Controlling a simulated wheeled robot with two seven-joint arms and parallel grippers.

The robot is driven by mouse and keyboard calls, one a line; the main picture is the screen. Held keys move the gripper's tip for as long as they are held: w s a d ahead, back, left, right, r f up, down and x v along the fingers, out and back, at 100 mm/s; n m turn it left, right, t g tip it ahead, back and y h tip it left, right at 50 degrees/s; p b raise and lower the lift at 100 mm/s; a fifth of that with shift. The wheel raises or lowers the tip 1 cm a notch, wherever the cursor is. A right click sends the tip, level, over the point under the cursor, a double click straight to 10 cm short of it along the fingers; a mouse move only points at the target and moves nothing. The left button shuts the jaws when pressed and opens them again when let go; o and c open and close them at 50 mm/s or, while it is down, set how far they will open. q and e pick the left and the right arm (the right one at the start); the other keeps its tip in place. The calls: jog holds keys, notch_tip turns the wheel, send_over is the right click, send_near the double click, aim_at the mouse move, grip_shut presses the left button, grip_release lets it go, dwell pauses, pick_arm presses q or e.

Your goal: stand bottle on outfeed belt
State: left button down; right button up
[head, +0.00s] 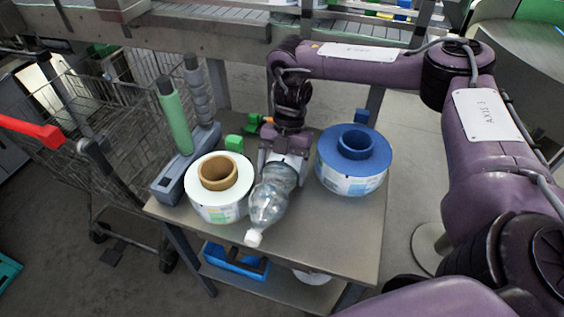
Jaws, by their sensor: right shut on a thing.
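A clear plastic bottle (268,205) with a white cap lies tilted over the small table, its cap pointing toward me and slightly left. My right gripper (281,166) is shut on the bottle near its base end. The bottle is between a white reel and a blue reel. I cannot tell whether it touches the table. A grey slatted conveyor (213,17) runs along the back; I cannot tell if it is the outfeed belt. My left gripper is not in view.
The white label reel (222,205) and the blue reel (350,178) stand on the grey table (322,232). A labeller-like device with a green roller (175,116) is at left. A wire cart (117,160) stands left of the table. The table's front right is clear.

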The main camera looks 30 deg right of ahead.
aim_at(282, 181)
jog(key=shift+w+f, duration=0.1)
jog(key=shift+f, duration=1.8)
jog(key=o, duration=1.8)
jog(key=shift+s, duration=0.2)
jog(key=shift+c, duration=0.2)
